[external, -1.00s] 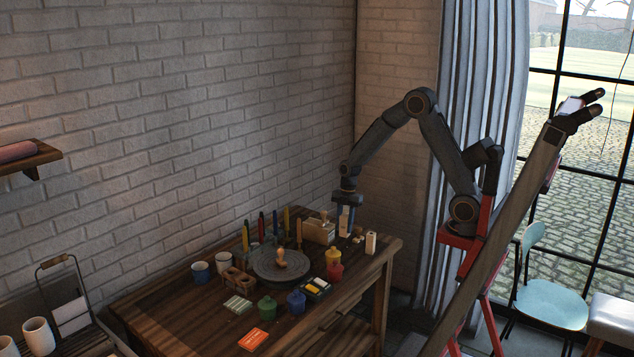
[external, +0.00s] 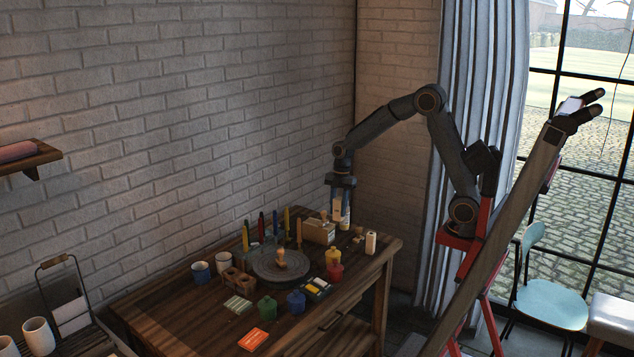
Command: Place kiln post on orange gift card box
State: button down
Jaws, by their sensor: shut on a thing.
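The orange gift card box (external: 253,339) lies flat near the table's front edge, at the lower middle of the picture. My gripper (external: 342,212) points down above the back right part of the table. It is shut on a pale upright piece, which looks like the kiln post (external: 337,209). The fingers partly hide it, and its details are too small to tell. It is held up and to the right of the orange box, well apart from it.
A grey turntable (external: 266,271) with a small wooden figure stands mid-table. A pale green slab (external: 237,305) lies near the orange box. The front left tabletop is clear.

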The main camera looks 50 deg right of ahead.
jog(key=w+a+b, duration=0.1)
jog(key=w+a, duration=0.2)
jog(key=a, duration=0.6)
jog(key=w+a+b, duration=0.1)
jog(key=w+a, duration=0.2)
jog(key=a, duration=0.6)
jog(key=m+b, duration=0.1)
jog(key=b, duration=0.2)
send_over(257, 335)
jog(key=shift+d+f+p, duration=0.2)
jog(key=shift+f+p, duration=0.45)
jog(key=shift+f, duration=3.1)
jog(key=shift+d+f+p, duration=0.15)
jog(key=shift+f+p, duration=0.45)
jog(key=shift+f, duration=3.15)
jog(key=shift+f, duration=0.15)
jog(key=c, duration=1.3)
grip_release()
